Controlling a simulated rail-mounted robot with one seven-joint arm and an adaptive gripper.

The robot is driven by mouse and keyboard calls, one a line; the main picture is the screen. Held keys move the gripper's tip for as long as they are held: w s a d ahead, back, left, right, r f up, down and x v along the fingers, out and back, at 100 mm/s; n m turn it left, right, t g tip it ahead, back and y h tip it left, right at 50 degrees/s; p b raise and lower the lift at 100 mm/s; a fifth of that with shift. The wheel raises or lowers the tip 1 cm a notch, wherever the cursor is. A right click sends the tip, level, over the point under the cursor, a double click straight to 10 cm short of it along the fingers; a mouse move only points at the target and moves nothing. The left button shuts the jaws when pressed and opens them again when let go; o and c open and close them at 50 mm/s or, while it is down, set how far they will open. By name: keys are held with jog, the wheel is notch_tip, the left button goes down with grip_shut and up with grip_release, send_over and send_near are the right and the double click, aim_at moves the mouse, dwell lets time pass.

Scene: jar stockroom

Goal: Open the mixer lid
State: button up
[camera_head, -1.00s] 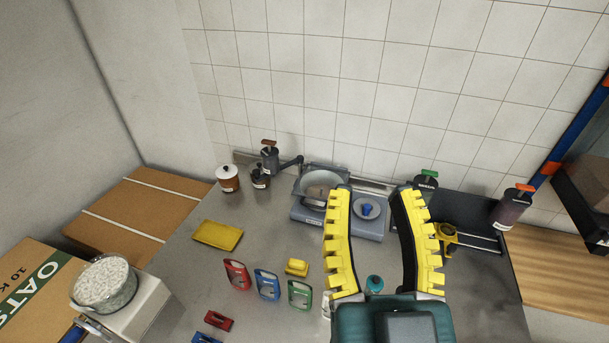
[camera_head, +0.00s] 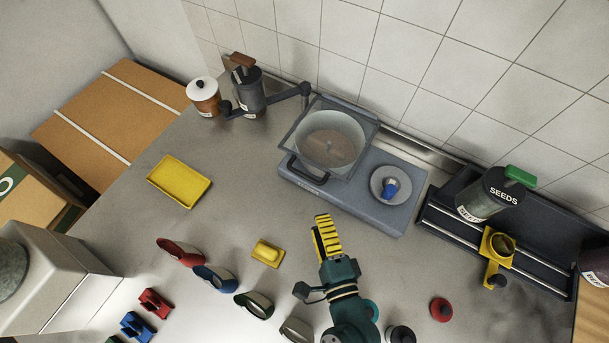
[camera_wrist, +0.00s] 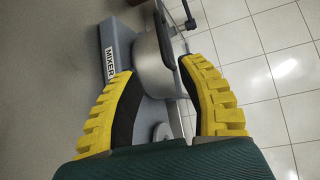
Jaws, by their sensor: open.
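The mixer has a blue-grey base (camera_head: 345,210) and a round bowl (camera_head: 328,150) under a clear square lid (camera_head: 362,112). The lid appears to lie down over the bowl, with a dark handle (camera_head: 292,172) at its front-left edge. A blue knob (camera_head: 390,187) sits on a round disc on the base's right. My gripper (camera_head: 327,236) is in front of the mixer, apart from it. In the wrist view, my gripper (camera_wrist: 158,66) is open and empty, its yellow fingers spread toward the mixer's labelled base (camera_wrist: 112,45) and bowl (camera_wrist: 150,55).
A dark rack (camera_head: 462,240) with a seeds jar (camera_head: 488,195) is to the right. A yellow tray (camera_head: 179,181) and yellow block (camera_head: 267,252) lie in front.

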aim_at(305, 174)
jog(key=p+x, duration=0.2)
jog(key=x, duration=1.2)
jog(key=shift+w+r, duration=0.1)
jog(key=shift+w, duration=0.1)
jog(key=shift+c, duration=0.4)
jog(key=shift+s, duration=0.1)
grip_shut()
